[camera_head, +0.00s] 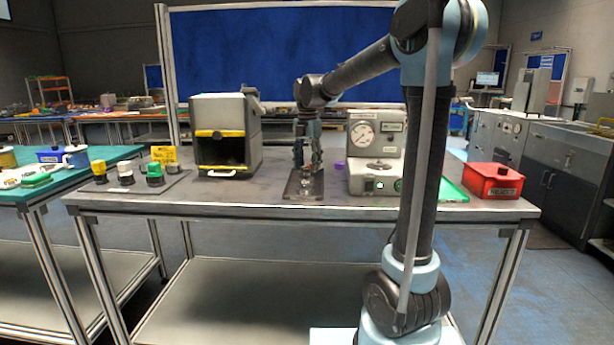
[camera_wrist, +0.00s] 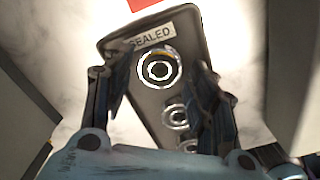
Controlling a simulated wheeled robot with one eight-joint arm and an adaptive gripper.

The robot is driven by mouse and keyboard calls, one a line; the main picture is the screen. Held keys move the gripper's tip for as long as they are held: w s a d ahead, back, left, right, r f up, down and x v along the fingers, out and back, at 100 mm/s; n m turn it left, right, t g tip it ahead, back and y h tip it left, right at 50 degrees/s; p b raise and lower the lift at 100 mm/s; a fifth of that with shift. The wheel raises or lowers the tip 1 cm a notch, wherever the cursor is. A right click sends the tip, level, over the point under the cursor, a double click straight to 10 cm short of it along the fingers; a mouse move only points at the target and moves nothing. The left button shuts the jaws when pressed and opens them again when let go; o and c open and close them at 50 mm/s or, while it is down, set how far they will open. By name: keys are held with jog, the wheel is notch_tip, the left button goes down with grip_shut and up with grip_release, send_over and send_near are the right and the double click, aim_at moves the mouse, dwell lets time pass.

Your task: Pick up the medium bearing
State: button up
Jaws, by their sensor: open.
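A dark tray (camera_head: 292,192) labelled "SEALED" lies on the table under my gripper (camera_head: 308,168). In the wrist view the tray (camera_wrist: 112,48) holds bearings in a row. The largest-looking ring (camera_wrist: 159,70) is nearest the label, between my fingertips in the picture. A smaller ring (camera_wrist: 176,115), which looks like the medium bearing, sits below it beside my right finger. Another ring (camera_wrist: 188,146) is partly hidden by my gripper at the bottom. My gripper (camera_wrist: 162,72) is open and empty, pointing down over the tray. Contact with any bearing cannot be told.
A grey machine with a round gauge (camera_head: 362,133) stands close right of my gripper. A box-shaped machine with yellow trim (camera_head: 220,105) stands to the left. A red box (camera_head: 493,181) is at the table's right end. Several coloured knobs (camera_head: 125,176) stand on the left.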

jog(key=shift+f, duration=0.95)
jog(key=c, duration=0.9)
jog(key=shift+c, duration=0.2)
